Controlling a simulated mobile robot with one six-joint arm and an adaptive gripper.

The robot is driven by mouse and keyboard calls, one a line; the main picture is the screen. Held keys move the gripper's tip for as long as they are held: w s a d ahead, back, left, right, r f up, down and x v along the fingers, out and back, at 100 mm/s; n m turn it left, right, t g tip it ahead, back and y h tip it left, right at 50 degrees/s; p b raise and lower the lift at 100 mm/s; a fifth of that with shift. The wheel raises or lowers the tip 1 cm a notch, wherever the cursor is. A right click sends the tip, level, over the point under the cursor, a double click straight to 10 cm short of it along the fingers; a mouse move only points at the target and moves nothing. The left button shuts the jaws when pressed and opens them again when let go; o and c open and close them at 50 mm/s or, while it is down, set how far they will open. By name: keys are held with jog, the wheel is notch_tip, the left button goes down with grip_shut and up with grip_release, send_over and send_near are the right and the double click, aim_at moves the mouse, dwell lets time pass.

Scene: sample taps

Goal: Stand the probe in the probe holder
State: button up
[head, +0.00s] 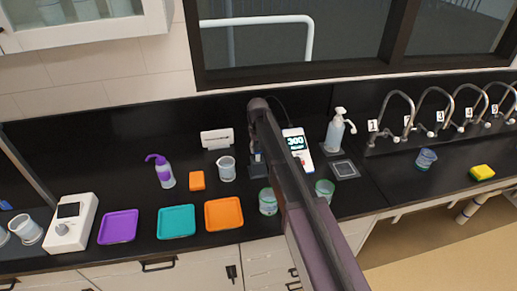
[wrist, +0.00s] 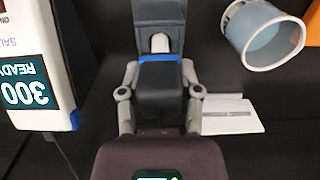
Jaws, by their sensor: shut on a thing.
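My gripper (wrist: 162,72) is shut on a dark block-like body with a blue band, which I take to be the probe (wrist: 162,78). The grey fingers lie along its two sides. Just beyond it in the wrist view stands a dark grey block with a pale rounded part, apparently the probe holder (wrist: 160,14). The probe's lower end is hidden, so I cannot tell whether it is inside the holder. In the head view my arm covers most of this spot. The meter with the 300 display (head: 297,147) stands just right of it; it also shows in the wrist view (wrist: 35,70).
A clear beaker (head: 226,168), an orange block (head: 197,180) and a white box (head: 217,139) stand left of my arm. Green-rimmed cups (head: 268,201) are near the front edge. A pump bottle (head: 336,132) stands right. Coloured trays (head: 177,222) lie front left.

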jog(key=o, duration=1.2)
jog(key=shift+c, duration=0.2)
jog(key=shift+o, duration=1)
jog(key=shift+r, duration=0.15)
jog(key=shift+r+p, duration=3.4)
jog(key=shift+p, duration=0.15)
